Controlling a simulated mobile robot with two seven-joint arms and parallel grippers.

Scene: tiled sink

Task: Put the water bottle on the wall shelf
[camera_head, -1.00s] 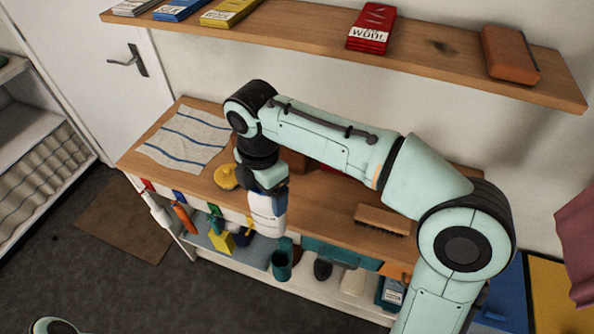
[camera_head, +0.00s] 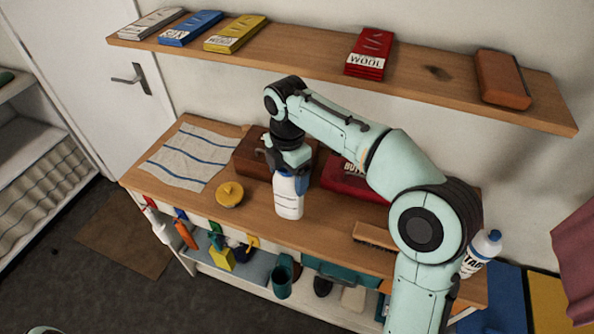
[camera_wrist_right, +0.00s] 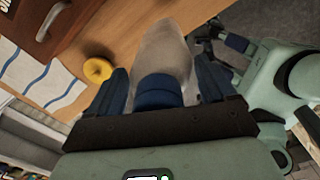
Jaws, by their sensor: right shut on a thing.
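A white bottle with a blue top (camera_head: 289,197) is upright below my right gripper (camera_head: 290,173), which is shut on its upper part. The bottle is over the wooden counter; I cannot tell whether its base touches it. In the right wrist view the gripper (camera_wrist_right: 163,82) has one dark finger on each side of the bottle's blue cap (camera_wrist_right: 159,92), with the pale body (camera_wrist_right: 163,50) beyond. The wooden wall shelf (camera_head: 300,65) runs along the wall above and behind the arm. My left gripper is out of view.
The shelf holds white, blue and yellow packets at left, a red wool pack (camera_head: 370,54) and a brown block (camera_head: 502,79), with bare gaps between. The counter holds a striped cloth (camera_head: 190,157), yellow round object (camera_head: 229,195), brown case, red box (camera_head: 352,183), brush and another bottle (camera_head: 480,252).

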